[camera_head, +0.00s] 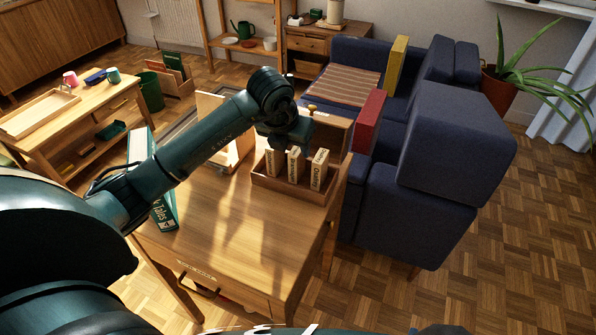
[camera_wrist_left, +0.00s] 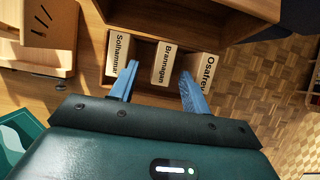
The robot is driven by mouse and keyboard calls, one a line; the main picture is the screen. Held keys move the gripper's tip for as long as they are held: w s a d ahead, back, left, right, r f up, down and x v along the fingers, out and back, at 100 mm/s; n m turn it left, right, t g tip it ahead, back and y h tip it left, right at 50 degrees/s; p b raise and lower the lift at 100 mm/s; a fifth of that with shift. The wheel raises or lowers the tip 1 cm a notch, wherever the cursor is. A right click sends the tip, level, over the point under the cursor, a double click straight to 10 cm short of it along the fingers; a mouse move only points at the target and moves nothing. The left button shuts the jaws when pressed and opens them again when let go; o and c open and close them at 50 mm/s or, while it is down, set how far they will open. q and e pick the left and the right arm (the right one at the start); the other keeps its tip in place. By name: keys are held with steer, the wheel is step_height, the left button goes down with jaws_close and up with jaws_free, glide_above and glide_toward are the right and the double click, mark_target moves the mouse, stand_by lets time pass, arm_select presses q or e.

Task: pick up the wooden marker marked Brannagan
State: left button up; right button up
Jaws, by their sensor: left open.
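The wooden marker marked Brannagan (camera_wrist_left: 164,63) stands between two others in a wooden box (camera_head: 290,191). It is the middle marker (camera_head: 295,165) in the head view. The Solhammar marker (camera_wrist_left: 122,52) is on its left and the Osafrey marker (camera_wrist_left: 201,66) on its right. My left gripper (camera_head: 287,143) is above the box, its fingers partly hidden by the wrist. In the left wrist view its blue fingers (camera_wrist_left: 159,80) are open and empty, one to each side of the Brannagan marker in the picture. They appear short of it. My right gripper is not in view.
The box stands near the right edge of a wooden table (camera_head: 235,240). The table's front is clear.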

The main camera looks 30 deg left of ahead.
mark_target(296, 151)
arm_select(q)
steer(key=shift+w+f, duration=0.25)
steer(key=shift+f, duration=0.35)
steer(key=b+x, duration=0.3)
steer(key=shift+w+d+f, duration=0.2)
steer(key=shift+f, duration=0.15)
steer(key=shift+w+f+b, duration=0.2)
steer(key=shift+f+b, duration=0.1)
steer(key=shift+b, duration=0.2)
steer(key=shift+w+f, duration=0.15)
jaws_close()
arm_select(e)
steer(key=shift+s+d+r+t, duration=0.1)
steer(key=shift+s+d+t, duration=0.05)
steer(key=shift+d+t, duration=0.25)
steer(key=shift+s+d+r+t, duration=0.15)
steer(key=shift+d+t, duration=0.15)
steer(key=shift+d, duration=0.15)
